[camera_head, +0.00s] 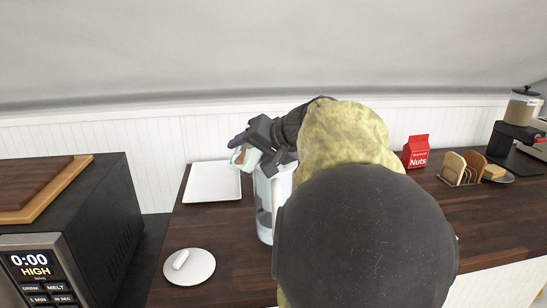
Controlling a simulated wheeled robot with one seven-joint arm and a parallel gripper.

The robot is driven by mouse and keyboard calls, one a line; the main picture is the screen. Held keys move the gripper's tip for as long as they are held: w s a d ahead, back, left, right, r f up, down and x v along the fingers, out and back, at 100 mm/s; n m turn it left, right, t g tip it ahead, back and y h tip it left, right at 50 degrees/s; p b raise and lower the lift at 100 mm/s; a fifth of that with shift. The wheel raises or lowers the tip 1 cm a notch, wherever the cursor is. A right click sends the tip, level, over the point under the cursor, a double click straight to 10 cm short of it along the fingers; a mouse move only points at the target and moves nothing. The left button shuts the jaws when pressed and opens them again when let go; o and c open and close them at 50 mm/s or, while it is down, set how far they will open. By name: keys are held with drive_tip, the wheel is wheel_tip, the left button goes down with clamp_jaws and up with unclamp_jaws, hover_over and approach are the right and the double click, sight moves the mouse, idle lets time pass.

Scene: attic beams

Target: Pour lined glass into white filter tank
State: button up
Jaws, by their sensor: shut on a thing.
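A pale, see-through glass (240,157) is in my gripper (254,143), tilted well over. My gripper is shut on it and holds it at the upper left of the white filter tank (265,193). The tank is a clear and white pitcher standing upright on the dark wooden counter. The glass looks to be over or beside the tank's top; I cannot tell whether they touch. My arm hides the tank's right side, and the gripper hides part of the glass. Any lines on the glass and any liquid leaving it are too small to make out.
A white square tray (212,184) lies behind left, and a white round plate (190,268) with a small white item is at front left. A microwave (75,225) stands at left. A red nuts packet (416,151), toast rack (460,170) and coffee grinder (518,125) are at right.

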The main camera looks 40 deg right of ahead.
drive_tip(key=shift+p, duration=0.4)
drive_tip(key=shift+r+m+y+p, duration=0.3)
drive_tip(key=shift+m+y+p, duration=0.1)
drive_tip(key=shift+p, duration=0.4)
drive_tip(key=shift+f, duration=0.15)
drive_tip(key=shift+r+m+y+p, duration=0.3)
drive_tip(key=shift+y+p, duration=0.1)
drive_tip(key=shift+p, duration=0.6)
drive_tip(key=shift+w+f+m+y+p, duration=0.1)
drive_tip(key=shift+f+m+y+p, duration=0.35)
drive_tip(key=shift+p, duration=0.8)
drive_tip(key=shift+s, duration=0.2)
drive_tip(key=shift+w+d+p, duration=0.1)
drive_tip(key=shift+d+p, duration=0.05)
drive_tip(key=shift+p, duration=0.3)
drive_tip(key=shift+m+y, duration=0.25)
